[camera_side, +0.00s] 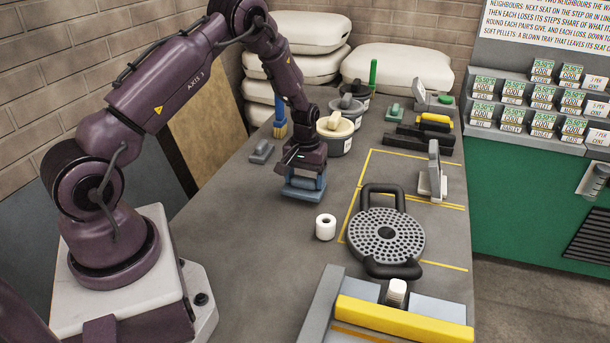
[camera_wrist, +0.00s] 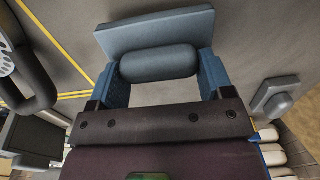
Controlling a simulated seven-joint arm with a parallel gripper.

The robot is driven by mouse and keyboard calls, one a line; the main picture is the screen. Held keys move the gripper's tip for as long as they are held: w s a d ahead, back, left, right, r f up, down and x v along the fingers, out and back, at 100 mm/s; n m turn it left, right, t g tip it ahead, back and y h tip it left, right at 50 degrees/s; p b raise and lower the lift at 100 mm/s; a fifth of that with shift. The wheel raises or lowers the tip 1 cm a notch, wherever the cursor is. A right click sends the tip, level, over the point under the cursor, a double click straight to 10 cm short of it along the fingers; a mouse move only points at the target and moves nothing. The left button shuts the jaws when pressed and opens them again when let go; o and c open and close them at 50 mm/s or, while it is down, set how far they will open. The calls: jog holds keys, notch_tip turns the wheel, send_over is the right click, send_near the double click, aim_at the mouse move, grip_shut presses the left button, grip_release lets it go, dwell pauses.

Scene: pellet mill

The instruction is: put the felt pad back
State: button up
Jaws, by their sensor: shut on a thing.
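My gripper (camera_side: 306,181) points down over the grey bench and is shut on a blue-grey pad (camera_side: 302,194) with a rounded grip bar. I take this to be the felt pad, though its felt is not clearly seen. In the wrist view, the two blue fingers of my gripper (camera_wrist: 163,68) close on the ends of the bar, and the flat pad (camera_wrist: 150,32) shows beyond it. The pad looks about level, at or just above the bench. I cannot tell whether it touches. Its underside is hidden.
A smaller grey block with a knob (camera_side: 262,152) lies behind left. A white roll (camera_side: 325,227) stands to the right, near a perforated disc (camera_side: 385,238) with black handles. Pots (camera_side: 335,134) stand behind. A yellow-edged fixture (camera_side: 400,320) is in front. Bench left of the roll is clear.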

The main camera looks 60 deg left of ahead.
jog(key=shift+f, duration=0.2)
jog(key=shift+f, duration=0.45)
jog(key=shift+f, duration=0.15)
dwell(0.4)
jog(key=o, duration=1.3)
jog(key=shift+r, duration=4.5)
